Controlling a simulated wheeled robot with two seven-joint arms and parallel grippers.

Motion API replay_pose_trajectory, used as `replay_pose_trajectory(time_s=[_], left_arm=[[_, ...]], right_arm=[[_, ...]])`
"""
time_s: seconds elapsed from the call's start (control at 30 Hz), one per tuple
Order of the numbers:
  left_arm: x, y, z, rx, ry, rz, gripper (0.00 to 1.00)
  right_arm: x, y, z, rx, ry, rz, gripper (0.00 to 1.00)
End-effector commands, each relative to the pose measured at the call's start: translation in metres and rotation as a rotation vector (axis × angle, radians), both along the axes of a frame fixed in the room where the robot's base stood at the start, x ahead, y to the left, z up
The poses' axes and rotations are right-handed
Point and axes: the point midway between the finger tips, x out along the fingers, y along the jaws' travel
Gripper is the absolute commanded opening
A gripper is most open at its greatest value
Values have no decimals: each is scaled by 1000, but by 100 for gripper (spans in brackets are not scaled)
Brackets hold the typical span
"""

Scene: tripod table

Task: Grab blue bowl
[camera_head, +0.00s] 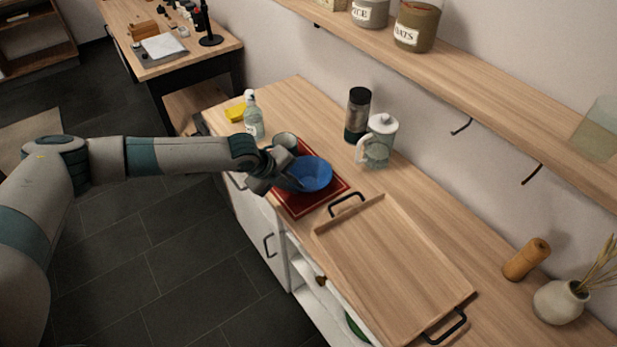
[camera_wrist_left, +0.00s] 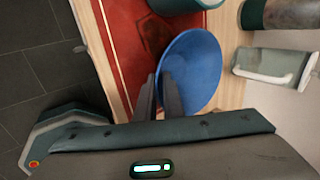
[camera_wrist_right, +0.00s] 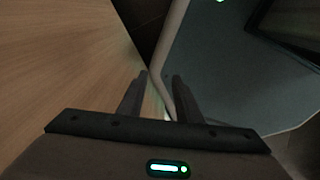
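The blue bowl (camera_head: 314,174) is at the red mat (camera_head: 325,201) on the wooden counter; I cannot tell whether it touches the mat. My left gripper (camera_head: 284,183) is at the bowl's near left side. In the left wrist view its two fingers (camera_wrist_left: 159,78) are close together, with the rim of the bowl (camera_wrist_left: 195,72) between them, one finger inside the bowl and one outside. Part of the rim is hidden by the fingers. My right gripper (camera_wrist_right: 161,78) shows only in the right wrist view, with its fingers apart and nothing seen held.
A cup (camera_head: 285,140) stands close behind the bowl. A glass pitcher (camera_head: 377,143), a dark jar (camera_head: 358,115) and a soap bottle (camera_head: 253,117) stand further back. A wooden tray (camera_head: 395,268) with black handles lies right of the mat. A shelf (camera_head: 470,80) runs above the counter.

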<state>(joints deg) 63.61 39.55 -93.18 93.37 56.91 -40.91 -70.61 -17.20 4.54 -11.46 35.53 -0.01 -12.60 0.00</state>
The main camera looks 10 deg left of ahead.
Motion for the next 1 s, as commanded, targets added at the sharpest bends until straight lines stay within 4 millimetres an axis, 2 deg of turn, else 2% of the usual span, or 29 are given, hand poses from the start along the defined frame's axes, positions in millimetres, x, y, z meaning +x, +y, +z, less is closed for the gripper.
replay_pose_trajectory(time_s=[0.33,0.37,0.4,0.77,1.0], left_arm=[[0,0,0,0,0,0,8],[0,0,0,0,0,0,1],[0,0,0,0,0,0,0],[0,0,1,0,0,0,0],[1,0,14,-2,-4,0,0]], right_arm=[[0,-1,0,0,0,0,31],[0,-1,0,-1,1,0,31],[0,-1,0,-1,1,0,31],[0,-1,-1,-1,1,0,31],[0,-1,-9,-1,1,0,31]])
